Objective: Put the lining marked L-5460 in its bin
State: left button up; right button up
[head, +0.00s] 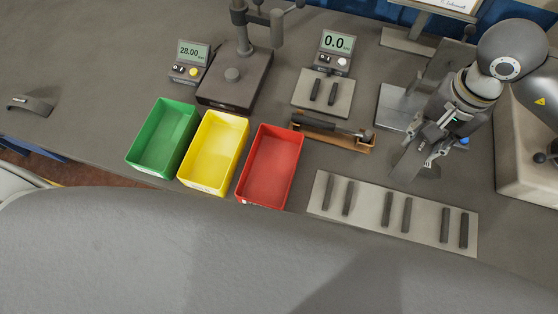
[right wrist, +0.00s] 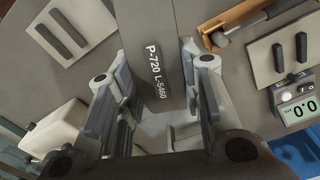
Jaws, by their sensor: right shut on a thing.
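My right gripper (head: 432,146) is shut on a dark grey lining (head: 408,162), held over the bench to the right of the bins. In the right wrist view the lining (right wrist: 151,30) sits between the fingers (right wrist: 158,95), with the white marking "P-720 L-5460" facing the camera. Three open bins stand side by side: green (head: 141,156), yellow (head: 233,163) and red (head: 290,175). They look empty; their front labels are too small to read. My left gripper is not in view.
A pale plate (head: 321,206) with several dark bars lies below the gripper. A scale (head: 322,105) reading 0.0 bears two dark bars. A brown tray (head: 333,139) holds a tool. A gauge stand (head: 234,94) is behind the bins, beside a 28.00 display (head: 192,52). A curved shoe (head: 32,104) lies far left.

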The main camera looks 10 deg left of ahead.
aim_at(271, 172)
jog(key=u, duration=0.7)
jog(key=k+l+u, duration=0.1)
jog(key=u, duration=0.8)
jog(key=k+u, duration=0.15)
jog(key=u, duration=0.35)
jog(key=k+j, duration=0.1)
jog(key=k, duration=0.65)
